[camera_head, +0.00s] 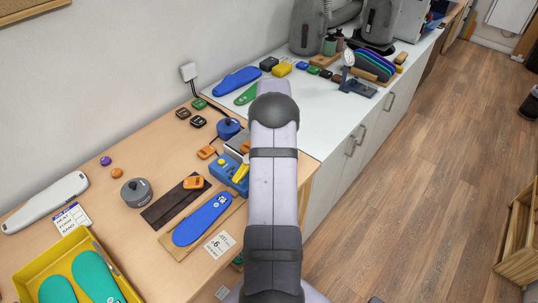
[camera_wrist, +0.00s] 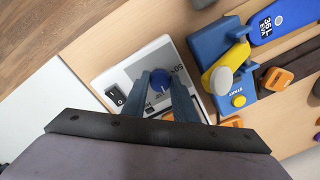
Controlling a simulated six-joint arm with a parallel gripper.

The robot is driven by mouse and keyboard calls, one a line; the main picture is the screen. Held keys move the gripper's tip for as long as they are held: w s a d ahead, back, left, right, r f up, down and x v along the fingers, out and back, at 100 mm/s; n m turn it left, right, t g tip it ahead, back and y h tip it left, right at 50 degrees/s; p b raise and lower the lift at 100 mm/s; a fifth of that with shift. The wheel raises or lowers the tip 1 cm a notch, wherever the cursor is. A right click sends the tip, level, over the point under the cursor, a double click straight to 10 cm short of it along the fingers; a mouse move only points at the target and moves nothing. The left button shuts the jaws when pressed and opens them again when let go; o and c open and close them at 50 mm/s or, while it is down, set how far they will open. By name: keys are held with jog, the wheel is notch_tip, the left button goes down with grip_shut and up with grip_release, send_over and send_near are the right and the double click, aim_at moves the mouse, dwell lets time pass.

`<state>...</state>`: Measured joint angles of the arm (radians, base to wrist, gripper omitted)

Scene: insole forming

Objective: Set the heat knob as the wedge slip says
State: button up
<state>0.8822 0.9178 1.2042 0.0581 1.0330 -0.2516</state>
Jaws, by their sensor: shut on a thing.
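In the wrist view my gripper (camera_wrist: 161,84) is shut on the round blue knob (camera_wrist: 160,74), with one finger on each side. The knob sits on a light panel (camera_wrist: 126,72) with a black rocker switch (camera_wrist: 115,95). A printed scale shows partly beside the knob; the setting is too small to read. In the head view my arm hides the gripper and knob. A white slip (camera_head: 220,243) with a large 6 lies at the lower end of a blue insole (camera_head: 202,219) on a wooden board.
Beside the panel stands a blue device (camera_wrist: 211,48) with a yellow lever and a yellow START button (camera_wrist: 239,100). Orange blocks (camera_head: 193,182) lie near it. A grey round pot (camera_head: 137,192), a yellow tray (camera_head: 24,277) with teal insoles and a printed card (camera_head: 72,218) are at left.

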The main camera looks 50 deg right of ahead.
jog(key=m, duration=0.4)
jog(key=shift+w+r+m, duration=0.1)
jog(key=shift+m, duration=0.3)
dwell(0.4)
jog(key=o, duration=1)
jog(key=shift+o, duration=0.2)
jog(key=shift+s+r+b, duration=0.15)
jog(key=shift+r+b, duration=0.55)
jog(key=shift+r, duration=1.15)
jog(key=shift+s+r+b, duration=0.1)
jog(key=shift+r+b, duration=0.6)
jog(key=shift+r, duration=1.1)
